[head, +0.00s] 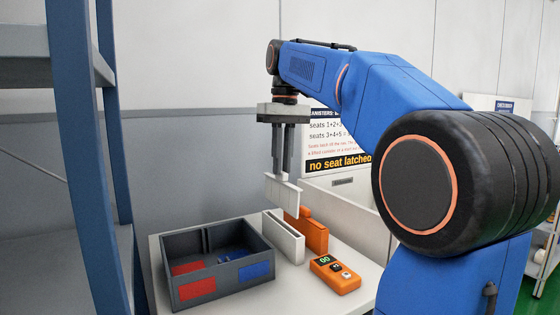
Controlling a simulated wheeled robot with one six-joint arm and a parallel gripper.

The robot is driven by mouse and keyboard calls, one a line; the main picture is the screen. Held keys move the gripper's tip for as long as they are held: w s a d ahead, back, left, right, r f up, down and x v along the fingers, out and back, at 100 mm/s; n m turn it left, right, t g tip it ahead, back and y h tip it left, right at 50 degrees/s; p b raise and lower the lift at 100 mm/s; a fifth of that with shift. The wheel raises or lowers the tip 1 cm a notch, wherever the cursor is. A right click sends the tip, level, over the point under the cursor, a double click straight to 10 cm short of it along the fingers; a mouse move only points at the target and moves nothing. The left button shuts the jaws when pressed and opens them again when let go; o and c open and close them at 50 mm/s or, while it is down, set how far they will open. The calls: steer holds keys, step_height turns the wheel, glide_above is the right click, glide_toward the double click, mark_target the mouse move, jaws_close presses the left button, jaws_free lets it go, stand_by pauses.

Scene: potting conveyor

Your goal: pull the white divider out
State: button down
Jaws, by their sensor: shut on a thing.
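My gripper (282,172) points straight down and is shut on the white divider (284,194), a thin upright plate. The divider hangs above the small table, over or just behind a narrow white holder (285,240). I cannot tell whether its lower edge is clear of the holder. The dark grey bin (217,284) stands to the left, open at the top, with a red patch and a blue patch on its front wall. No white divider shows inside the bin; part of its floor is hidden by the front wall.
An orange holder (317,239) stands just right of the white one. An orange box with a small display (335,275) lies in front. A blue-posted shelf (85,150) rises at the left. A sign (333,140) hangs behind my arm. The front right of the table (300,299) is bare.

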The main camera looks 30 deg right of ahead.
steer(key=shift+r, duration=0.1)
steer(key=shift+r, duration=3.35)
